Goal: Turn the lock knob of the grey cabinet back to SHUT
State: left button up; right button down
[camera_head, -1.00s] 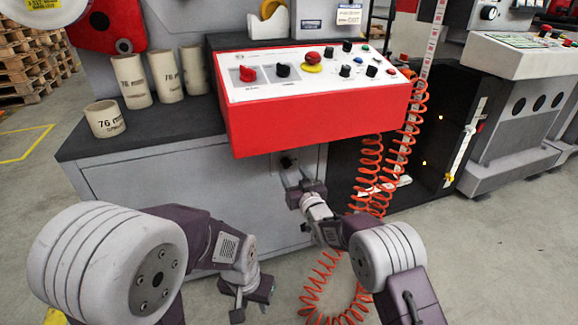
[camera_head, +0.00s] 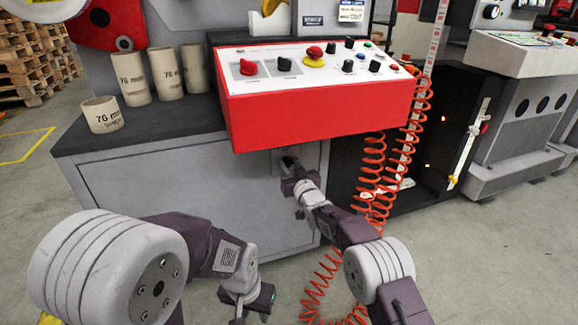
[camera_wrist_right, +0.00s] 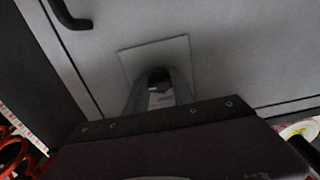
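The grey cabinet (camera_head: 200,185) stands under the red control box. Its lock knob (camera_wrist_right: 158,76) is small and dark and sits on a square light plate (camera_wrist_right: 178,52) in the right wrist view. My right gripper (camera_head: 287,163) is at the knob, below the red box. In the right wrist view its two fingers (camera_wrist_right: 157,84) are apart, one on each side of the knob; whether they touch it I cannot tell. The fingers hide part of the knob and plate, and no SHUT mark is readable. My left gripper (camera_head: 252,308) hangs low, away from the cabinet, partly cut off by the lower edge.
The red control box (camera_head: 320,118) overhangs the knob closely. Coiled orange hose (camera_head: 372,180) hangs just right of my right arm. Several cardboard cores (camera_head: 131,78) stand on the cabinet top. A dark handle (camera_wrist_right: 68,15) shows in the right wrist view. Floor at front right is clear.

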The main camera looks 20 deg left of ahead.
jog(key=shift+n, duration=0.4)
jog(key=n+p, duration=0.1)
jog(key=n, duration=0.2)
jog(key=shift+r, duration=0.1)
jog(key=n+p, duration=0.1)
jog(key=n, duration=0.3)
jog(key=shift+n, duration=0.3)
jog(key=n, duration=0.4)
jog(key=shift+n+p, duration=0.3)
jog(key=shift+p, duration=0.1)
jog(key=n, duration=0.4)
jog(key=shift+n, duration=0.4)
jog(key=c, duration=1.1)
grip_release()
jog(key=shift+o, duration=0.2)
